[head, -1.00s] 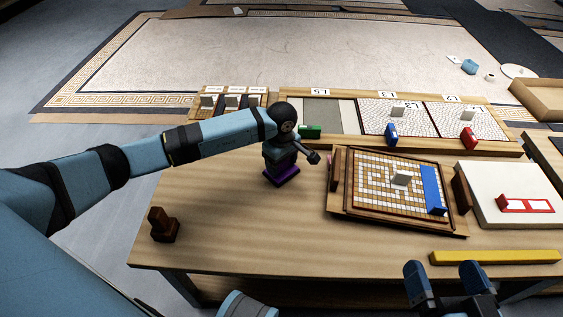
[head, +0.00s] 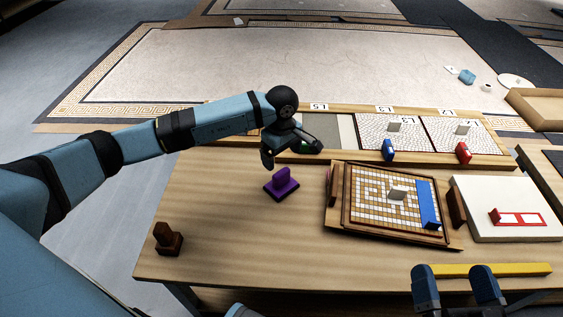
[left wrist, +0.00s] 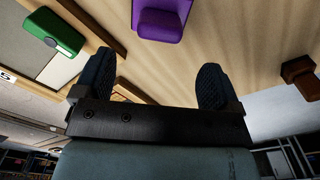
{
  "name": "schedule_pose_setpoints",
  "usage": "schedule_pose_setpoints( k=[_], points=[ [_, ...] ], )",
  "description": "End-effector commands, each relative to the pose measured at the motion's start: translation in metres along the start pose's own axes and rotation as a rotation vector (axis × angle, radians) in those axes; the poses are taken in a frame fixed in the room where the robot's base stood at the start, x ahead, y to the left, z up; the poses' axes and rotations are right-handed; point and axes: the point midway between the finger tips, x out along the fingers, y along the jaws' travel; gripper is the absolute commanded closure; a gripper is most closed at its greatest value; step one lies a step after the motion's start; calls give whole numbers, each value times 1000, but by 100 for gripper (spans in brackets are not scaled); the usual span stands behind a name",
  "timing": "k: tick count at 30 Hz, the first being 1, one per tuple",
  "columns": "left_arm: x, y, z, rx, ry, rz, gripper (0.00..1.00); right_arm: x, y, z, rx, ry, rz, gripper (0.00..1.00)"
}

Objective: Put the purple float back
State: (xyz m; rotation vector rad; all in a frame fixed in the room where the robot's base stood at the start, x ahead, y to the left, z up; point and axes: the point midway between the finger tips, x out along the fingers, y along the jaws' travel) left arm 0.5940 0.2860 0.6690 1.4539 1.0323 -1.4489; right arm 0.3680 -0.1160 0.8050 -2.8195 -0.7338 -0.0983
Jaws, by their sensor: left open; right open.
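The purple float (head: 282,183) stands on the wooden table, left of the framed mosaic panel, with its upright handle on top. It also shows at the top of the left wrist view (left wrist: 160,22). My left gripper (head: 291,150) is open and empty, above and just behind the float, apart from it. Its two fingers show in the left wrist view (left wrist: 153,85) with nothing between them. My right gripper (head: 455,288) is open and empty at the table's front edge, near the yellow bar.
A green float (head: 306,147), a blue one (head: 388,150) and a red one (head: 463,153) stand along the rear rack. A brown block (head: 168,239) stands at the table's left front. A framed mosaic (head: 385,200) and white board (head: 500,195) fill the right. The table's front middle is clear.

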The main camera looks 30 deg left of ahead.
Motion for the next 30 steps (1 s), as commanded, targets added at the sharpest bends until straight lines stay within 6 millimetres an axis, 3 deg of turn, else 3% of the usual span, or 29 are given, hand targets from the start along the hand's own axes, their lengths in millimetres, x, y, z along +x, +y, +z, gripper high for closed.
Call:
schedule_pose_setpoints(
  k=[5,8,11,14,15,18,21,23,25,27,29,30],
  points=[
    [-19,0,1,0,-2,1,11,0,-2,-9,-1,27,2,0],
    [-16,-3,19,-2,-63,5,11,0,-2,-10,-2,34,2,0],
    [-4,-13,72,-25,-253,16,11,0,-2,-10,-2,35,2,0],
    [-3,-35,158,-107,-592,0,11,0,-2,-10,-2,35,2,0],
    [-11,-47,196,-167,-762,-26,11,0,-2,-10,-2,35,2,0],
    [-53,-77,274,-377,-1210,-155,11,0,-2,-10,-2,34,2,0],
    [-109,-98,313,-642,-1618,-376,11,0,-2,-10,-1,34,2,0],
    [-140,-106,318,-820,-1836,-553,11,0,-2,-10,-1,34,2,0],
    [-169,-111,311,-1040,-2056,-803,11,0,-2,-10,-1,34,2,0],
    [-186,-115,295,-1268,-2228,-1102,11,0,-2,-10,-1,33,2,0],
    [-190,-118,278,-1460,-2327,-1390,11,0,-2,-10,-1,33,2,0],
    [-188,-121,267,1465,2194,1479,11,0,-2,-10,-1,33,2,0]
  ],
)
